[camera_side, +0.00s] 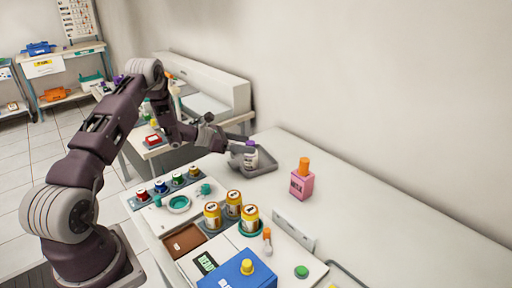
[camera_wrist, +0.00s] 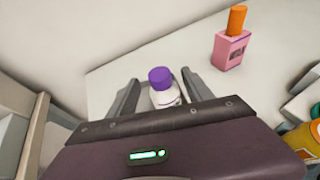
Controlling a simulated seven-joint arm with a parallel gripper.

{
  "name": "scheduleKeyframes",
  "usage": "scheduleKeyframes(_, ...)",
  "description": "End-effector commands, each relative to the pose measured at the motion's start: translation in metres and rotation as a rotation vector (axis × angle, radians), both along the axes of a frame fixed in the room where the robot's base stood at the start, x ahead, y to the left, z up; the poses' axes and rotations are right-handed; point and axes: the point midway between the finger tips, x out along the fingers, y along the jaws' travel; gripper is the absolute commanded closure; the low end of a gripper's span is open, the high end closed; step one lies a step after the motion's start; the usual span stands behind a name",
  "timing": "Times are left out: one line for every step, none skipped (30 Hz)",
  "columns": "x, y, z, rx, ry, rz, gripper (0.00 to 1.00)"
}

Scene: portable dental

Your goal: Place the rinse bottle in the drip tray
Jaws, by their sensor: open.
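In the wrist view the bottle (camera_wrist: 163,92) stands between the two spread fingers of my gripper (camera_wrist: 159,79), with a gap visible on the right side. Its lower part is hidden by my gripper body, and the tray is not clearly seen there.
A pink bottle with an orange cap (camera_side: 302,183) stands on the counter right of the tray. Several yellow-capped jars (camera_side: 233,203), a row of small colored jars (camera_side: 178,180) and a blue box (camera_side: 240,272) are nearer. The counter at right is clear.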

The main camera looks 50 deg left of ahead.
Motion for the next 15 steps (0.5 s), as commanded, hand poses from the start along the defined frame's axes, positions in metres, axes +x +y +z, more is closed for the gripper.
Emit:
scheduleKeyframes(-0.012, 0.006, 0.006, -0.001, 0.001, 0.004, 0.41)
scheduleKeyframes(-0.018, 0.009, 0.009, 0.000, 0.000, 0.004, 0.41)
scheduleKeyframes(-0.027, 0.012, 0.013, -0.001, -0.001, 0.004, 0.41)
scheduleKeyframes(-0.033, 0.014, 0.015, -0.001, 0.000, 0.003, 0.41)
scheduleKeyframes(-0.038, 0.016, 0.017, 0.000, 0.000, 0.003, 0.41)
scheduleKeyframes(-0.043, 0.018, 0.020, 0.001, 0.000, 0.002, 0.41)
scheduleKeyframes(-0.047, 0.020, 0.021, 0.000, 0.000, 0.002, 0.41)
scheduleKeyframes(-0.050, 0.021, 0.023, -0.001, -0.001, 0.002, 0.41)
scheduleKeyframes(-0.053, 0.022, 0.024, 0.000, -0.001, 0.001, 0.41)
scheduleKeyframes(-0.055, 0.022, 0.025, 0.000, -0.001, 0.000, 0.41)
scheduleKeyframes(-0.056, 0.023, 0.025, -0.001, -0.001, -0.001, 0.41)
scheduleKeyframes(-0.057, 0.023, 0.026, -0.001, 0.000, -0.001, 0.41)
scheduleKeyframes(-0.057, 0.022, 0.027, 0.000, -0.001, -0.004, 0.41)
scheduleKeyframes(-0.056, 0.019, 0.030, 0.007, -0.004, -0.015, 0.41)
scheduleKeyframes(-0.053, 0.009, 0.040, 0.026, -0.012, -0.053, 0.41)
